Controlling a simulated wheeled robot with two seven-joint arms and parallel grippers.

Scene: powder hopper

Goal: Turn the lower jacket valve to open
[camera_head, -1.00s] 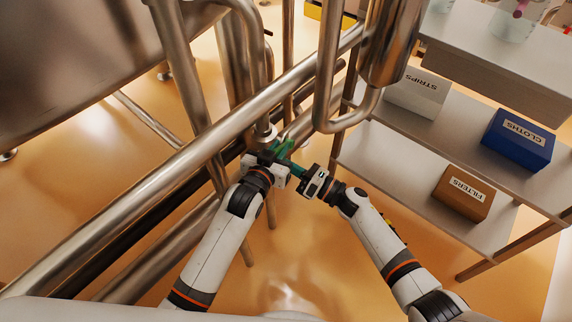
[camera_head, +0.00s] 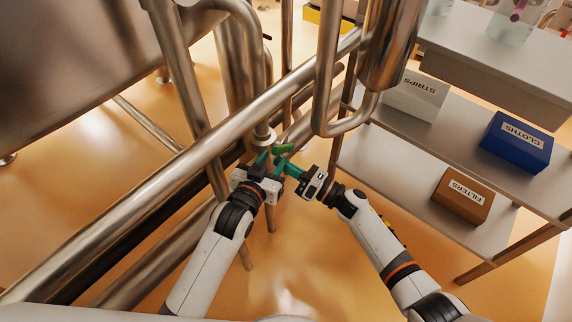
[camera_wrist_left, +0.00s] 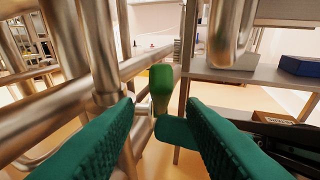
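A green valve handle (camera_head: 283,148) sticks out beside a round metal fitting (camera_head: 264,137) on the pipework. In the left wrist view the handle (camera_wrist_left: 160,85) stands ahead, between and beyond my left fingers. My left gripper (camera_head: 269,163) is open and empty, just short of the handle; its two teal fingers are spread wide in the wrist view (camera_wrist_left: 158,125). My right gripper (camera_head: 287,166) is just right of it, pointing left, close below the handle. A teal finger of it also shows in the wrist view (camera_wrist_left: 174,130); its opening is unclear.
A thick diagonal pipe (camera_head: 190,152) and a vertical pipe loop (camera_head: 325,85) crowd the valve. A shelf (camera_head: 390,165) at right holds a white box (camera_head: 415,95), a blue box (camera_head: 516,142) and a brown box (camera_head: 463,195). The floor in front is clear.

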